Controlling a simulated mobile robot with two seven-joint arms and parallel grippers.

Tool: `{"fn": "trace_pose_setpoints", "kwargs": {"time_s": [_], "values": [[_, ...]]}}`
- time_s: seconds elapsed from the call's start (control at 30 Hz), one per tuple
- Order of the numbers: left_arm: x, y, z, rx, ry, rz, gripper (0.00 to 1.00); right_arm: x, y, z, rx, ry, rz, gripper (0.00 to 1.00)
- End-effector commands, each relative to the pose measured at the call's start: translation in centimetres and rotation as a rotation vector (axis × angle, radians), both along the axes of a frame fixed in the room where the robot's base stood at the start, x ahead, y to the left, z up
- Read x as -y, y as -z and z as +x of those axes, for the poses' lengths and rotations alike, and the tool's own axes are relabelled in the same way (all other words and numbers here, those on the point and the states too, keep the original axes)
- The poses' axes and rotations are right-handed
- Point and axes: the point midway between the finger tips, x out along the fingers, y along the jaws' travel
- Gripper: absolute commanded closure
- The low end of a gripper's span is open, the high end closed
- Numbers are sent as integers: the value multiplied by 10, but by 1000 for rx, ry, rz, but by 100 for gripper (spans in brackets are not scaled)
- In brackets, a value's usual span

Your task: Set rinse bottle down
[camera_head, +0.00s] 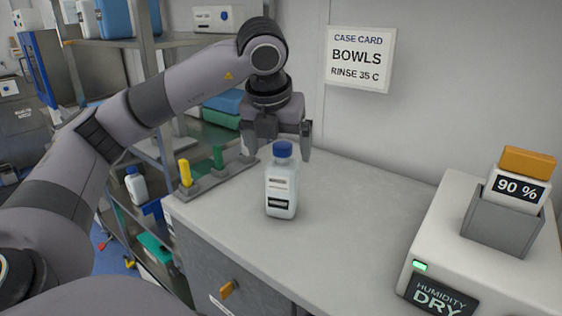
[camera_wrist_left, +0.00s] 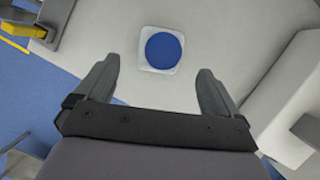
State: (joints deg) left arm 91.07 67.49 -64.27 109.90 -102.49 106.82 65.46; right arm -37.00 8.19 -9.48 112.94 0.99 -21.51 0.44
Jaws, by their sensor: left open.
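The rinse bottle (camera_head: 281,190) is a pale, square-sided bottle with a blue cap, standing upright on the grey counter (camera_head: 340,225). My left gripper (camera_head: 278,150) is open above and around the level of the cap in the head view. In the left wrist view the blue cap (camera_wrist_left: 163,50) shows ahead of and between the two open fingertips (camera_wrist_left: 158,75), with clear space to both fingers. Nothing is held in the left gripper. My right gripper is not in view.
A humidity unit (camera_head: 490,235) with a grey holder stands at the right of the counter. A rack with yellow (camera_head: 185,172) and green (camera_head: 217,156) posts is at the back left. Shelves (camera_head: 150,40) stand behind my left arm. A case card (camera_head: 360,58) is on the wall.

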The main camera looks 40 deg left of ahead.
Motion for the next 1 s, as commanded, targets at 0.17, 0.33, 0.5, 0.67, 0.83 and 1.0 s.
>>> {"fn": "trace_pose_setpoints", "kwargs": {"time_s": [0.17, 0.33, 0.5, 0.67, 0.83, 1.0], "values": [[7, -33, -11, 2, 3, 0, 4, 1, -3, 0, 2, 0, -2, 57], [10, -47, -17, 0, 0, 1, 4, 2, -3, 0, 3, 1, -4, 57], [10, -51, -18, -1, 0, 0, 4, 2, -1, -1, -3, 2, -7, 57], [10, -50, -18, -2, 1, 1, 4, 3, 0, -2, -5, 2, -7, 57], [10, -50, -18, -2, 1, 1, 4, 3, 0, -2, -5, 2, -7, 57], [10, -50, -18, -2, 1, 1, 4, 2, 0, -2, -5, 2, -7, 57]]}}
